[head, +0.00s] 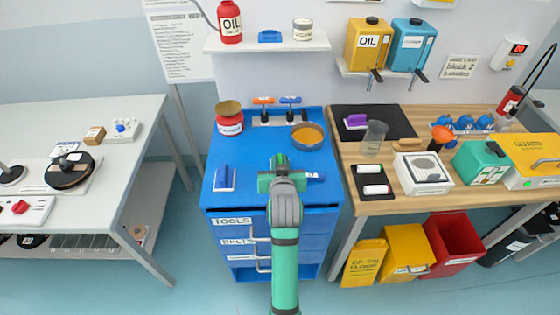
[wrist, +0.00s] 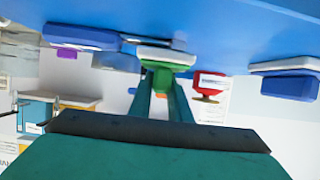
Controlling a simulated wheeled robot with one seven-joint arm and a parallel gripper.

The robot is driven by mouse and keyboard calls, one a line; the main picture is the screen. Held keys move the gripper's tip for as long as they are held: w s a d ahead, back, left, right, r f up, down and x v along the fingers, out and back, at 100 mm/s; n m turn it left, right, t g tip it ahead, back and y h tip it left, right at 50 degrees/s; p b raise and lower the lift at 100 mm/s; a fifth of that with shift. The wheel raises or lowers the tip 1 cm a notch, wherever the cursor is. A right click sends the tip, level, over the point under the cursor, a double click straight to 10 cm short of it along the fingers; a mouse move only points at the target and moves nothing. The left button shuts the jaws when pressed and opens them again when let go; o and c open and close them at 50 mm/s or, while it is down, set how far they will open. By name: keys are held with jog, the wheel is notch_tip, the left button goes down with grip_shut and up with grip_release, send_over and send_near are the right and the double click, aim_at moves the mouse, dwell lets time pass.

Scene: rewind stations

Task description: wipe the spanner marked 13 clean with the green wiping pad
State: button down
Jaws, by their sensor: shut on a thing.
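My gripper (head: 279,168) is low over the front of the blue tool cabinet (head: 250,153). In the wrist view my gripper (wrist: 163,78) is shut on the green wiping pad (wrist: 160,63), a green grip with a pale face turned to the blue top. Whether the pad touches anything is unclear. A blue block (wrist: 80,37) is beside the pad in the wrist view, and a thin grey piece, perhaps the spanner, shows by the pad. The block (head: 316,176) shows partly behind my gripper in the head view. No number 13 is legible.
A blue pad with a white face (head: 225,178) lies left on the cabinet. A red tin (head: 229,122), an orange-filled bowl (head: 307,135) and a rack with orange and blue tools (head: 277,110) stand behind. A wooden bench (head: 400,204) adjoins at right.

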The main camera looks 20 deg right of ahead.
jog(key=shift+f, duration=0.2)
jog(key=shift+s+a, duration=0.1)
jog(key=shift+s, duration=0.05)
jog(key=shift+s+a+r, duration=0.1)
jog(key=shift+s+a, duration=0.2)
jog(key=shift+s, duration=0.5)
jog(key=shift+s+a, duration=0.3)
jog(key=shift+s, duration=0.6)
jog(key=shift+r+x, duration=0.2)
jog(key=shift+x, duration=0.8)
jog(key=shift+r+x, duration=0.2)
jog(key=shift+x, duration=0.75)
jog(key=shift+f+v, duration=0.15)
jog(key=shift+v, duration=0.75)
jog(key=shift+f+v, duration=0.15)
jog(key=shift+v, duration=0.75)
